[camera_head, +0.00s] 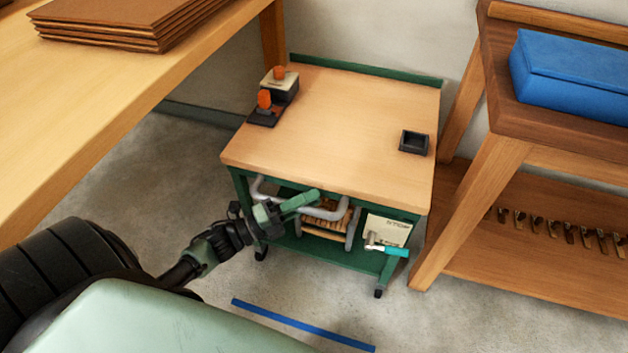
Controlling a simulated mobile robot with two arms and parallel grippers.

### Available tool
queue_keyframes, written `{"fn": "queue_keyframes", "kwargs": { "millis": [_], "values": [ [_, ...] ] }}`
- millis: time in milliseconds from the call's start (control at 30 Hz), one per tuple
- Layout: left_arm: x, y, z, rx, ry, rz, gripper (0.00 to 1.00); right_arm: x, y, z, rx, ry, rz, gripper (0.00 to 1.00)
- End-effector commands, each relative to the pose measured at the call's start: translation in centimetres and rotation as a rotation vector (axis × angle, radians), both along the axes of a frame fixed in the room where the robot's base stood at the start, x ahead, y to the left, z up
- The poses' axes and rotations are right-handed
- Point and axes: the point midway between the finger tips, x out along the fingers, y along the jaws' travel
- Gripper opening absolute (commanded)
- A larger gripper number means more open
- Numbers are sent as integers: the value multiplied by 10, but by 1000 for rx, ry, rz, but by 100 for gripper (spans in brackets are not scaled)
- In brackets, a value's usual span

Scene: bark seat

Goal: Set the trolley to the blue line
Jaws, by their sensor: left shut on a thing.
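The trolley (337,133) has a light wooden top, a green frame and dark castors. It stands between two benches, with its back near the wall. A grey handle (324,213) runs along its front edge. My left gripper (300,201) is at the front of the trolley and is shut on the handle; the green fingers cover part of it. The blue line (303,325) is on the floor in front of the trolley, with bare floor between them. My right gripper is not in view.
A wooden bench (95,100) with stacked brown boards (125,22) is at the left. A darker bench (490,110) with a blue box (570,75) stands close on the right. The trolley carries a small black tray (414,142) and orange-knobbed items (265,100).

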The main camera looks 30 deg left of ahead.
Motion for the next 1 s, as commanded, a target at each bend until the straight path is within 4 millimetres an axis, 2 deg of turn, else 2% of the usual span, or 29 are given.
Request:
{"fn": "queue_keyframes", "kwargs": {
  "millis": [33, 233, 400, 600, 800, 1000],
  "values": [
    [-11, -3, 2, -2, 5, 0, 0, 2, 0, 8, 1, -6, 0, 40],
    [-52, -12, 2, -1, 6, 1, 0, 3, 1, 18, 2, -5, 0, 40],
    [-90, -22, 2, -2, 6, 1, 0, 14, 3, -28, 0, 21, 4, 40],
    [-128, -31, 1, -2, 5, 2, 0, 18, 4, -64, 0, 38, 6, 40],
    [-152, -36, 0, 0, 2, 2, 0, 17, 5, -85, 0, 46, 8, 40],
    [-161, -39, 0, 1, 0, 1, 0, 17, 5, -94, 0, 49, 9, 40]
  ]
}}
